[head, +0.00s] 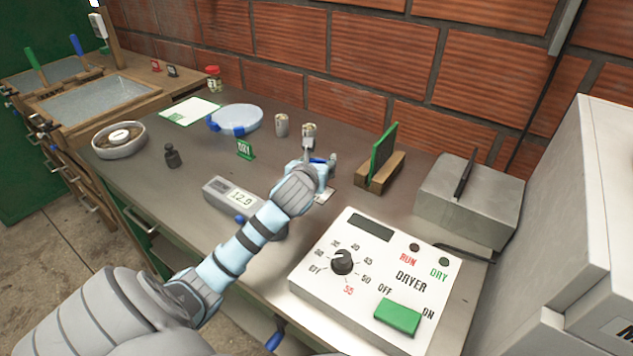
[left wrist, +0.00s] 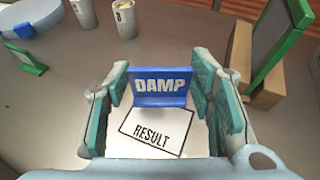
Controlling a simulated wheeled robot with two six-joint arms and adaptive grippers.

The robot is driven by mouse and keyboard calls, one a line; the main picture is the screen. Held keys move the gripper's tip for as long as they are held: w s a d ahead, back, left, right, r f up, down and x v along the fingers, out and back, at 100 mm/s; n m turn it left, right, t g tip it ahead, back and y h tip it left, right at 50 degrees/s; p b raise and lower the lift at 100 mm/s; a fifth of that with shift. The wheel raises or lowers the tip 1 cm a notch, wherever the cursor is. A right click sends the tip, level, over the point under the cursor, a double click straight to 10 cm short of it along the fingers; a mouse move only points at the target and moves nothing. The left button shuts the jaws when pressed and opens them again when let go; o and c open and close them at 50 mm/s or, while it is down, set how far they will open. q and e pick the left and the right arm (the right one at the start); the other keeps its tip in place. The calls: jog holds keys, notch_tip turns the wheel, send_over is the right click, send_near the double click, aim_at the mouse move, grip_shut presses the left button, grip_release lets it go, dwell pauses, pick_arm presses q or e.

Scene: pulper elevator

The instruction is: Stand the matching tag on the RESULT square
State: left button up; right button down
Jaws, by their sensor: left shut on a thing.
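My left gripper (head: 322,166) is shut on the blue DAMP tag (left wrist: 161,88). In the left wrist view the tag is upright between the fingers (left wrist: 165,92), with its lettering facing the camera. The white RESULT square (left wrist: 152,131) lies just under and in front of the tag, whose foot is at the square's far edge. I cannot tell whether the foot touches down. In the head view the arm hides most of the square (head: 326,194). A green DRY tag (head: 244,149) stands on the counter to the left. The grey meter (head: 232,194) reads 12.9. My right gripper is not seen.
The dryer panel (head: 370,275) is in front, and a grey box (head: 470,195) stands at right. A green board in a wooden block (head: 381,172) stands close right of the gripper. Two small cans (head: 281,125) are behind. A blue-handled dish (head: 238,118) and weight (head: 172,155) are left.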

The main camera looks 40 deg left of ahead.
pick_arm(q)
notch_tip(320, 180, down, 4)
jog(key=shift+f+b, duration=0.2)
jog(key=shift+b, duration=0.35)
jog(key=o, duration=0.9)
jog(key=shift+r, duration=0.15)
jog(key=p+v, duration=0.3)
jog(key=v, duration=0.8)
jog(key=shift+s+r, duration=0.1)
jog(key=shift+s+d+r, duration=0.1)
jog(key=shift+s+d, duration=0.1)
jog(key=shift+s, duration=0.15)
